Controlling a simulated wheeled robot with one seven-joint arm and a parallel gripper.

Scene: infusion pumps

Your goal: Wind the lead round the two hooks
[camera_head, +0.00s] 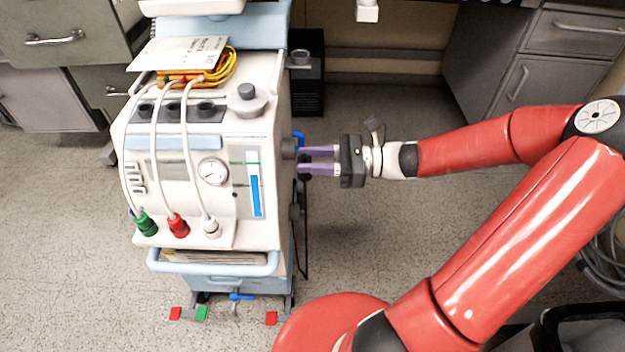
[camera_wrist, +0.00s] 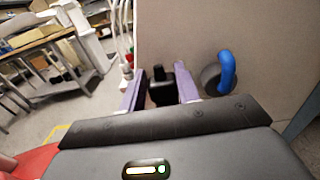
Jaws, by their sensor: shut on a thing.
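My gripper (camera_head: 301,160) reaches in from the right to the side of a white machine (camera_head: 262,140). In the wrist view its purple fingers (camera_wrist: 160,74) are closed about a black piece (camera_wrist: 160,90), which looks like the end of the lead. A thin black lead (camera_head: 306,240) hangs below the gripper along the machine's side. A dark round fitting (camera_head: 288,148) with a blue part (camera_head: 299,138) is beside the fingertips; the wrist view shows a blue bent hook (camera_wrist: 227,72) right of the fingers. A lower dark fitting (camera_head: 294,212) may be the second hook; its shape is unclear.
White hoses (camera_head: 154,160) and coloured connectors (camera_head: 178,226) are on the machine's front. A black box (camera_head: 308,75) stands behind. The floor (camera_head: 390,230) right of the machine is clear below my arm.

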